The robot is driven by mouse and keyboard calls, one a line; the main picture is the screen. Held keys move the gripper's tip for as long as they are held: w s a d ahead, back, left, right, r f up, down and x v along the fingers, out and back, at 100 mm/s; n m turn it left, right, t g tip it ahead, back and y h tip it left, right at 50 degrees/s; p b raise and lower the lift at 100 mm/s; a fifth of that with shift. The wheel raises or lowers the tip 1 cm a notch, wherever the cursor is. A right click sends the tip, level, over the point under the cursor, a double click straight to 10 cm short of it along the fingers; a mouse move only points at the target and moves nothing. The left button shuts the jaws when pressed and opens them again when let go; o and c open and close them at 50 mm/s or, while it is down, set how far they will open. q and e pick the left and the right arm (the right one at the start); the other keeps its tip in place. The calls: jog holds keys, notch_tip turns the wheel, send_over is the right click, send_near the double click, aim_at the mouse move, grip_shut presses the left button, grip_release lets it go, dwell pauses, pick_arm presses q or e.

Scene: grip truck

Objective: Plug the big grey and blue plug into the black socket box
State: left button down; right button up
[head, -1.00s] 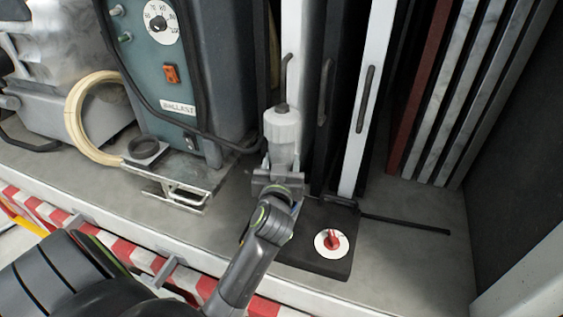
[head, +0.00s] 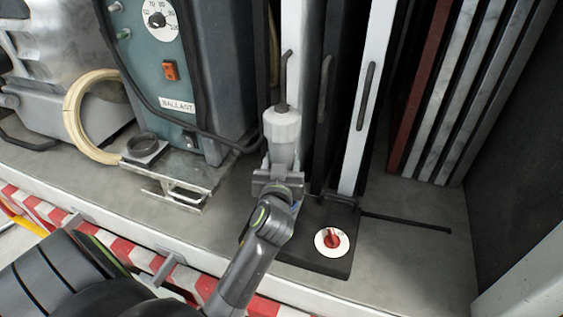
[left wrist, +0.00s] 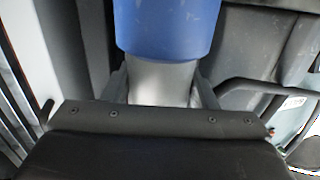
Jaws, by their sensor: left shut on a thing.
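My left gripper (head: 278,180) is shut on the big grey and blue plug (head: 283,128). In the head view the plug stands about upright, its light grey body and cable end up, and my gripper and wrist cover its lower part. In the left wrist view the plug's blue part (left wrist: 168,25) and grey body (left wrist: 160,82) show between the fingers. The black socket box (head: 318,262), with a red switch on a white disc, lies on the grey deck just below and right of the gripper. My wrist hides its left part, so I cannot tell whether plug and socket touch. My right gripper is not in view.
A teal ballast unit (head: 172,60) stands behind left, with a black cable and a cream cable coil (head: 75,118). A metal bracket (head: 178,185) sits before it. Upright panels (head: 362,95) stand close behind the plug. The deck at right is clear apart from a thin black cable (head: 405,222).

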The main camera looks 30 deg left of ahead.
pick_arm(q)
jog(key=shift+f+b, duration=1.5)
jog(key=shift+f, duration=0.1)
dwell(0.6)
jog(key=shift+c, duration=2.4)
grip_release()
jog(key=o, duration=0.3)
jog(key=shift+r, duration=0.15)
jog(key=shift+r+p, duration=2.3)
jog(key=shift+r, duration=0.1)
